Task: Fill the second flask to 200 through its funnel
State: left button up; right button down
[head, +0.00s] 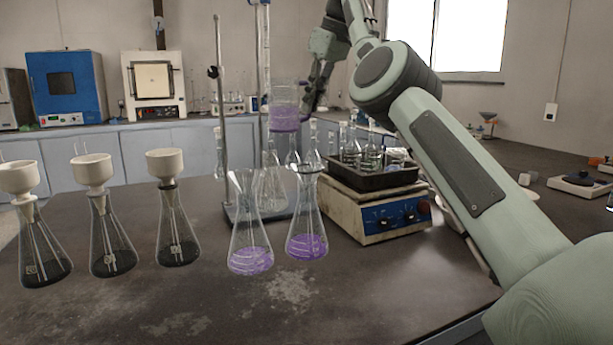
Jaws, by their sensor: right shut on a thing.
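Two glass conical flasks stand side by side on the dark bench, each with purple liquid in the bottom: a left one (249,256) and a right one (306,243). A clear glass funnel (243,182) sits in the left flask's mouth and another funnel (308,170) in the right one's. My right gripper (308,102) is shut on a glass beaker (284,112) of purple liquid. The beaker is roughly upright, held in the air above and behind the flasks. No stream of liquid shows. The graduation marks are too small to read. My left gripper is out of view.
Three flasks (178,240) with white funnels stand at the left. A retort stand (220,130) with a tall glass tube rises behind the purple flasks. A hotplate (378,212) with a black tray of glassware stands right of them. The front bench is clear.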

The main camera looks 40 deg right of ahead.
aim_at(306, 172)
jog(key=k, duration=1)
